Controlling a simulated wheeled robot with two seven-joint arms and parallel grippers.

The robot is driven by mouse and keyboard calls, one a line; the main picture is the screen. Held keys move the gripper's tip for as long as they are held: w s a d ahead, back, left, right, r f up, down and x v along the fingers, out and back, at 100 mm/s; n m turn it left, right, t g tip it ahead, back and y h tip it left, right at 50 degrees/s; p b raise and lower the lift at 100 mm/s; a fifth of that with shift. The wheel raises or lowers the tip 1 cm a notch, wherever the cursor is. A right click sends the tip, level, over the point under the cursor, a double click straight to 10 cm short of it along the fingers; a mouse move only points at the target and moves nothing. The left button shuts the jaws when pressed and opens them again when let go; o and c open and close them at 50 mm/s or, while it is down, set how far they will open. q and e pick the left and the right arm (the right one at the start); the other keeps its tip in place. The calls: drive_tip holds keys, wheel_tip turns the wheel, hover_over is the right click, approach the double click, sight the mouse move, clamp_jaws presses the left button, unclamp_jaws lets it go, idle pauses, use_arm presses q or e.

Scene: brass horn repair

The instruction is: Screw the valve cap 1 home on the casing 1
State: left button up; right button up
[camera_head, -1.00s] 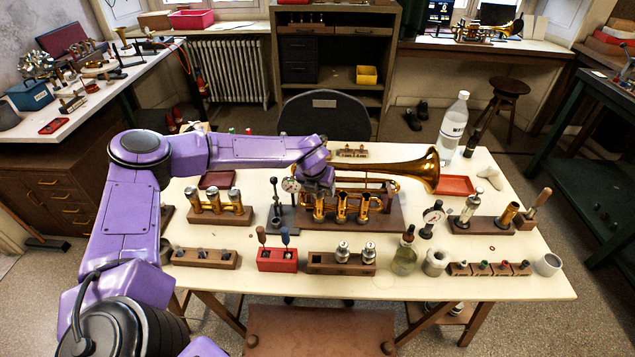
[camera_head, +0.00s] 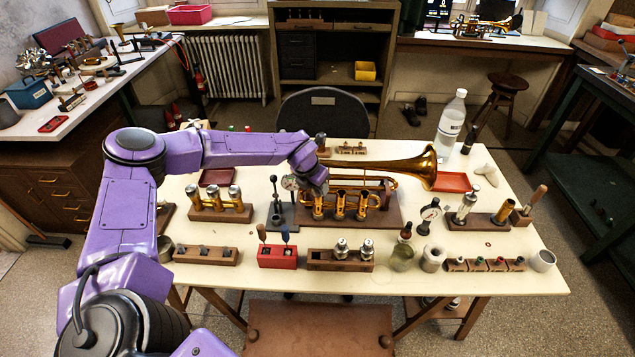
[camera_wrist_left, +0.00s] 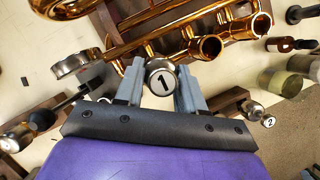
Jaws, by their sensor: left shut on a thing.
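My left gripper (camera_wrist_left: 161,88) is shut on valve cap 1 (camera_wrist_left: 162,79), a round silver cap with a black "1" on a white face. In the head view my left gripper (camera_head: 317,188) is over the left end of the brass horn's row of casings. Two open brass casings (camera_wrist_left: 209,47) show beside the cap in the wrist view. Casing 1 (camera_head: 318,211) is the leftmost of the row in the head view, below my gripper. The cap and fingers hide its mouth in the wrist view, so I cannot tell how the cap sits on it. My right gripper is not in view.
The horn rests on a wooden stand with its bell (camera_head: 428,166) to the right. A dial gauge (camera_head: 290,183) stands close left of my gripper. A wooden block (camera_head: 325,262) with two silver valves, a red block (camera_head: 277,256) and a glass jar (camera_head: 402,258) stand in front.

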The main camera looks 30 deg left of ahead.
use_arm(q)
drive_tip(key=shift+m+h, duration=0.3)
drive_tip(key=shift+m, duration=0.5)
drive_tip(key=shift+a, duration=0.1)
drive_tip(key=shift+r+m+h+p, duration=0.1)
drive_tip(key=shift+m+h+p, duration=0.25)
drive_tip(key=shift+m, duration=0.25)
drive_tip(key=m, duration=0.1)
drive_tip(key=m+b, duration=0.1)
drive_tip(key=shift+w+a+f+m+g+h, duration=0.1)
drive_tip(key=shift+f+m+g+h, duration=0.15)
drive_tip(key=shift+m+g+h, duration=0.1)
drive_tip(key=shift+r+m+h, duration=0.15)
drive_tip(key=shift+m+h, duration=0.15)
drive_tip(key=shift+m, duration=0.25)
